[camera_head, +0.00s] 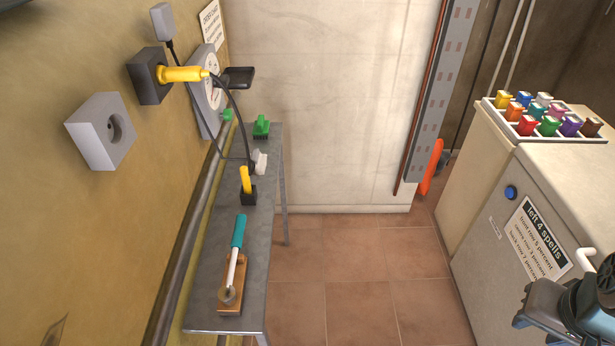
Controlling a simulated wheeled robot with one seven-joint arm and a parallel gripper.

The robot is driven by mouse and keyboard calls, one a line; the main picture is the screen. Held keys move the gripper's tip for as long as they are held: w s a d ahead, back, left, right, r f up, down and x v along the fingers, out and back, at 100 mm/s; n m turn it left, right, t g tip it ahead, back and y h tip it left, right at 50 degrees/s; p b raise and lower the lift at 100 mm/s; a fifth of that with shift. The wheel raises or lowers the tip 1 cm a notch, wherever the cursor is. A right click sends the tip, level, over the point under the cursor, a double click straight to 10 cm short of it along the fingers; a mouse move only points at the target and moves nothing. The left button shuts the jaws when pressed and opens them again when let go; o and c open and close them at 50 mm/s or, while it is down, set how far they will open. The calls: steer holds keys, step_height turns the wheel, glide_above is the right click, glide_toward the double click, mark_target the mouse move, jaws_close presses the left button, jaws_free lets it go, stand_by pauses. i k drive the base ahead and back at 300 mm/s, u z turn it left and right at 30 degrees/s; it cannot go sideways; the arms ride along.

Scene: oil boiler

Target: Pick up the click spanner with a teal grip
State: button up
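The click spanner (238,236) has a teal grip and a pale metal shaft. It lies along a wooden holder (242,288) near the front end of a narrow grey bench (203,302) on the left. Its teal end points away, towards the back of the bench. Its round head is at the near end, over the wood. My gripper (537,309) is a dark shape at the bottom right, in front of the cabinet and far from the spanner. It is partly cut off by the frame edge, and its fingers cannot be made out clearly.
A yellow-handled item in a black block (247,187), a white plug (259,161) and a green brush-like item (261,127) stand farther back on the bench. A cable hangs above. A pale cabinet (480,240) bears coloured blocks (550,125). Tiled floor (360,265) between is clear.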

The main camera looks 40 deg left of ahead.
mark_target(227, 294)
steer(key=i, duration=0.9)
steer(key=u, duration=3.45)
steer(key=i, duration=0.5)
steer(key=u, duration=0.05)
